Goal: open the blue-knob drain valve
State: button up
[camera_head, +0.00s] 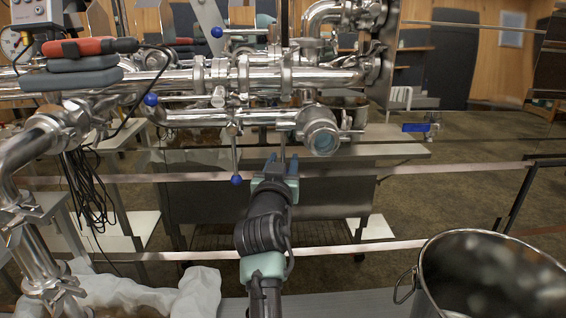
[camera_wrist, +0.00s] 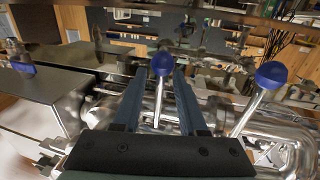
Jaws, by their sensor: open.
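Several blue ball knobs on thin metal rods sit on the steel pipework. In the head view one knob (camera_head: 236,179) hangs lowest, just left of my gripper (camera_head: 282,163); others are a knob at left (camera_head: 151,99) and one higher up (camera_head: 216,32). My gripper is open below the pipes. In the wrist view, a blue knob (camera_wrist: 163,64) on its rod appears between the two fingers of my gripper (camera_wrist: 160,76), with no visible contact; its depth is unclear. A second knob (camera_wrist: 271,75) stands to the right, outside the fingers. I cannot tell which knob is the drain valve's.
A steel bucket (camera_head: 490,275) stands at lower right. A flat blue lever (camera_head: 416,127) sits at right, beyond the round pipe end (camera_head: 322,138). Black cables (camera_head: 90,190) hang at left.

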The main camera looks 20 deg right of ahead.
grip_shut()
dwell(1.4)
